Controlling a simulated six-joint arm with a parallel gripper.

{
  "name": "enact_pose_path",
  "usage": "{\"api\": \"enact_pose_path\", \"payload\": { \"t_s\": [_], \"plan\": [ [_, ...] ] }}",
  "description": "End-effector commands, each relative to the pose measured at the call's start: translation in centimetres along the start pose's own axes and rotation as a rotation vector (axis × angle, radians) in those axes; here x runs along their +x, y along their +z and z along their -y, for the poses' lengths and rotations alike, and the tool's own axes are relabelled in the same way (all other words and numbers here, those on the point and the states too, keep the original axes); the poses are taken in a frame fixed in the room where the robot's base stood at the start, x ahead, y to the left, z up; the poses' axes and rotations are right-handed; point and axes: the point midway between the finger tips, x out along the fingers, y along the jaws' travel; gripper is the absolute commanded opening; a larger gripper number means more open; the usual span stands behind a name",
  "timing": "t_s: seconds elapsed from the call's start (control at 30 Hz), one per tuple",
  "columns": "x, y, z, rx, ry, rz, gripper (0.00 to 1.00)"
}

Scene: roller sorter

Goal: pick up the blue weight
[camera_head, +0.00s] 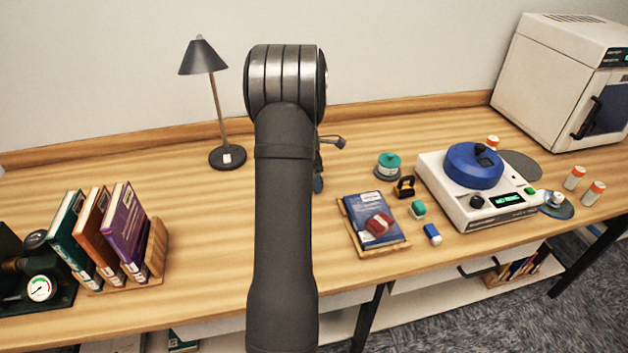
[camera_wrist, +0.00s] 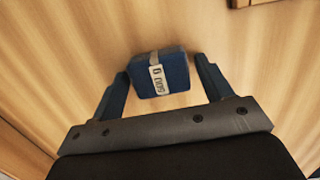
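The blue weight (camera_wrist: 174,80) is a dark blue block with a grey top and a white label strip, in the wrist view. It rests on the wooden table between the two blue fingers of my gripper (camera_wrist: 161,68). The fingers are spread, with a narrow gap at its left and a wider one at its right. In the head view my arm covers most of my gripper; only a dark finger (camera_head: 318,184) shows at the arm's right edge.
Right of my arm are a book in a wooden tray (camera_head: 390,250) with a red object on it, a small blue-and-white block (camera_head: 432,234), a teal-topped container (camera_head: 388,165) and a white machine (camera_head: 455,205) with a blue lid. Books (camera_head: 100,240) and a lamp (camera_head: 203,60) stand left.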

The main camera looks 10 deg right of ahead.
Motion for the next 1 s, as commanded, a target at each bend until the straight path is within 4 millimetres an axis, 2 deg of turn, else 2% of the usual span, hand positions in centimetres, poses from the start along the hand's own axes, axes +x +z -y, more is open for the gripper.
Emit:
{"api": "enact_pose_path", "payload": {
  "t_s": [0.03, 0.27, 0.67, 0.9, 1.0],
  "plan": [
    [0.0, 0.0, 0.0, 0.000, 0.000, 0.000, 0.62],
    [0.0, 0.0, 0.0, 0.000, 0.000, 0.000, 0.17],
    [-0.9, 0.1, -0.1, 0.000, 0.004, 0.001, 0.17],
    [-4.3, 0.6, -0.1, 0.000, 0.005, 0.002, 0.17],
    [-5.3, 2.2, 1.5, 0.005, 0.003, 0.002, 0.17]
  ]
}}
